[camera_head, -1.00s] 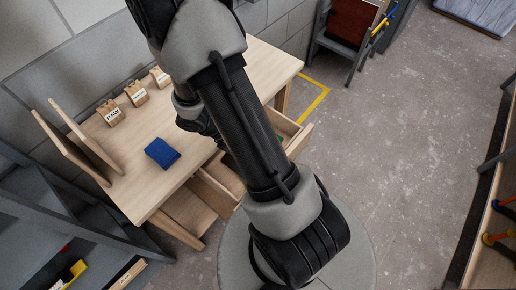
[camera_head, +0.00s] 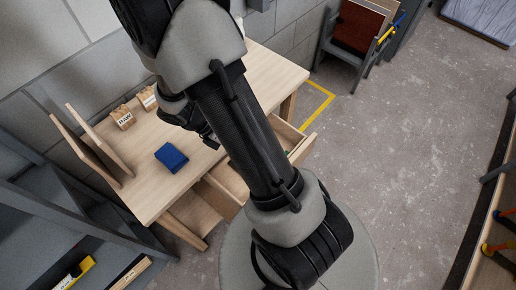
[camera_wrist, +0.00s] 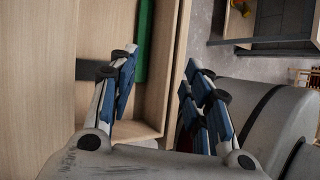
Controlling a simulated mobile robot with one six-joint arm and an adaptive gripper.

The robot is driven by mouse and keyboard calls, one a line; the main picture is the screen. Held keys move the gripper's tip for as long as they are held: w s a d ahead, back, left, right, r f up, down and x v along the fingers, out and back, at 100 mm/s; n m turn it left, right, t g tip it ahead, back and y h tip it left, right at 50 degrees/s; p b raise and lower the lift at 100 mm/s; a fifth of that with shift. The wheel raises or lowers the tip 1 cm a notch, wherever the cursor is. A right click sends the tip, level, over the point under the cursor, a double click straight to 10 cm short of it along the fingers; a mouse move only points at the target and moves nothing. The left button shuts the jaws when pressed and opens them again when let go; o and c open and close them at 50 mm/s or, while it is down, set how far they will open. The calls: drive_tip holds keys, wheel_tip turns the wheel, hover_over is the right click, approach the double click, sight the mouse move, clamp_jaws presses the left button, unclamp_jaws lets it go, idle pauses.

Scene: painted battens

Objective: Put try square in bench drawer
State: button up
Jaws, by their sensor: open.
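My gripper (camera_wrist: 160,80) is open in the wrist view, with its blue-padded fingers well apart and nothing visible between the tips. It hangs over the pulled-out bench drawer (camera_wrist: 171,75). A long green strip (camera_wrist: 146,42) lies inside the drawer; I cannot tell whether it is part of a try square. In the head view my gripper (camera_head: 209,138) is partly hidden by my arm, above the bench's front edge. The open drawer (camera_head: 300,152) shows to the right of my arm, its inside mostly covered. I see no clear try square.
The wooden bench (camera_head: 150,195) bears a blue box (camera_head: 171,157), labelled wooden blocks (camera_head: 122,117) and upright boards (camera_head: 95,140). A dark shelf (camera_head: 60,215) stands at the left. A chair-like stand (camera_head: 350,40) is behind. The floor (camera_head: 410,150) at right is clear.

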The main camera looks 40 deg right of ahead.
drive_tip(key=a+r+m+t+y, duration=0.1)
drive_tip(key=a+r+m, duration=0.15)
drive_tip(key=r, duration=0.25)
drive_tip(key=a+r+m+t+p, duration=0.1)
drive_tip(key=a+r+m, duration=0.15)
drive_tip(key=r, duration=0.35)
drive_tip(key=a+r+m+t+y, duration=0.1)
drive_tip(key=r+m, duration=0.2)
drive_tip(key=r, duration=0.2)
drive_tip(key=s+a+r+m+t+y, duration=0.3)
drive_tip(key=s+a+r+m+t, duration=0.3)
drive_tip(key=r+m, duration=0.4)
drive_tip(key=shift+s+a+r+m+y, duration=0.3)
drive_tip(key=shift+s+a+r+m, duration=0.15)
drive_tip(key=shift+a, duration=0.25)
drive_tip(key=shift+f, duration=0.1)
